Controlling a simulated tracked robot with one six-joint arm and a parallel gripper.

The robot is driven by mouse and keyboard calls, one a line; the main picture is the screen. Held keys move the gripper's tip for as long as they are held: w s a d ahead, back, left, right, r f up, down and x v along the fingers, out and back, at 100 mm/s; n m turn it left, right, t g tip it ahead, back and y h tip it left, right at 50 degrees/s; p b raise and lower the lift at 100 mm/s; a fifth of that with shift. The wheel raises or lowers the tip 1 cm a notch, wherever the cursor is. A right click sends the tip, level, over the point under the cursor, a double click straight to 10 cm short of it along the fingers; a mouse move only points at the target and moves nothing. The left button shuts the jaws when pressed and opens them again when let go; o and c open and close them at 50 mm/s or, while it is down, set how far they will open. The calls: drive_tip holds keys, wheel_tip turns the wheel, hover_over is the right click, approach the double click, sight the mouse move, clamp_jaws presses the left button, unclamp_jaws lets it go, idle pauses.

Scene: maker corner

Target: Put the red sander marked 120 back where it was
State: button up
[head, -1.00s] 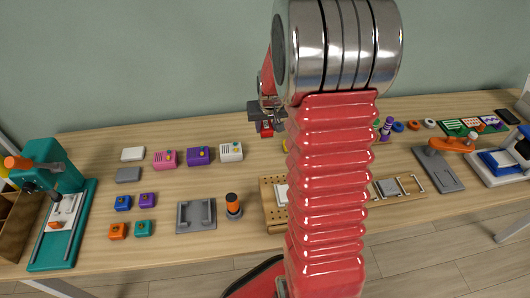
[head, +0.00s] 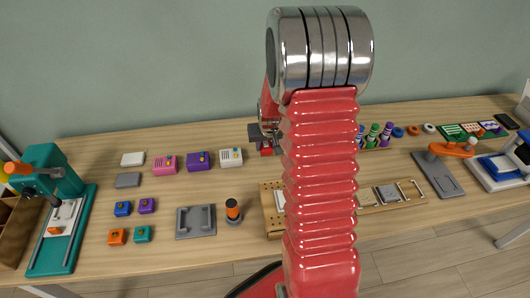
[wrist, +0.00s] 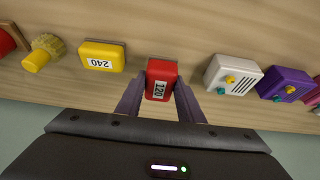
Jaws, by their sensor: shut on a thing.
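The red sander marked 120 (wrist: 160,80) is between the fingers of my gripper (wrist: 158,98) in the wrist view, with its label facing the camera. My gripper is shut on it. In the head view my gripper (head: 266,135) is at the back of the bench, partly hidden by my arm, with a bit of the red sander (head: 266,151) showing below it. Whether the sander touches the bench cannot be told. A yellow sander marked 240 (wrist: 102,56) lies to its left in the wrist view.
A white box with knobs (wrist: 233,75) is close on the right in the wrist view, and a purple box (wrist: 286,84) is beyond it. A yellow knobbed thing (wrist: 42,52) is at far left. A grey fixture (head: 196,220) lies nearer the bench front.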

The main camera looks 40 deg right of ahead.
sight(266, 151)
drive_tip(key=shift+f, duration=1.8)
drive_tip(key=o, duration=1)
drive_tip(key=shift+f, duration=0.1)
drive_tip(key=shift+v, duration=6.15)
